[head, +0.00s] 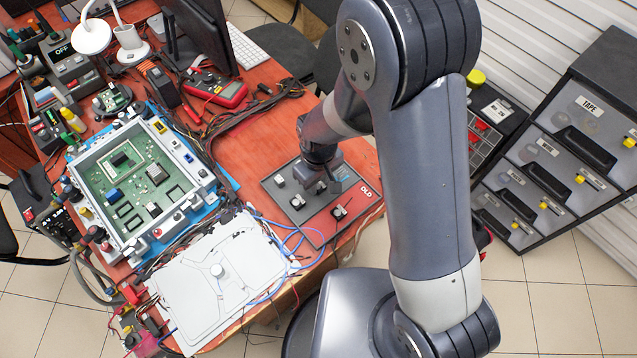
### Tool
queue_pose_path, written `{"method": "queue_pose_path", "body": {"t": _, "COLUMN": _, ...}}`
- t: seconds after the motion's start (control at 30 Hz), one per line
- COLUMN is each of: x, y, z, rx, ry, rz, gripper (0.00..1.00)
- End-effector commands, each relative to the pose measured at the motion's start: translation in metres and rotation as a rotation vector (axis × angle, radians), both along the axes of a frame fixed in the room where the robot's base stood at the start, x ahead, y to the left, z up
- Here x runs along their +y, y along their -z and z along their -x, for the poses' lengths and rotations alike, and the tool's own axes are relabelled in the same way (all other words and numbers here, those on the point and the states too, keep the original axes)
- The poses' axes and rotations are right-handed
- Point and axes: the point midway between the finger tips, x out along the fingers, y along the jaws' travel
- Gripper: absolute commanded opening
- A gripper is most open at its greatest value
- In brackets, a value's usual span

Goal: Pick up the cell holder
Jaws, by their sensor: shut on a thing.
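My gripper (322,184) points down over the dark mat marked OLD (322,226) on the right part of the red table. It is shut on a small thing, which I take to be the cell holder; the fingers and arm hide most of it. I cannot tell whether it touches the mat or is clear of it. Other small grey and black parts lie on the mat near the gripper: one at the left (280,181), one in the middle (298,202) and one toward the front right (340,212).
An open housing with a green circuit board (134,183) stands left of the mat. A white cover panel (222,285) lies in front of it, with blue wires beside the mat. A red multimeter (216,88) lies behind. A dark drawer cabinet (560,150) stands at the right.

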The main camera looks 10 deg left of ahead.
Motion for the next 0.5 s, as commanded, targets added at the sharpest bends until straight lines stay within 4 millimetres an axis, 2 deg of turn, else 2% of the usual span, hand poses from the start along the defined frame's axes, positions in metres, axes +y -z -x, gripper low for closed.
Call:
{"method": "queue_pose_path", "body": {"t": 0.17, "x": 0.001, "y": -0.015, "z": -0.001, "rx": -0.003, "ry": 0.000, "rz": -0.002, "gripper": 0.02}}
{"method": "queue_pose_path", "body": {"t": 0.5, "x": 0.000, "y": -0.074, "z": -0.001, "rx": -0.004, "ry": 0.000, "rz": -0.003, "gripper": 0.02}}
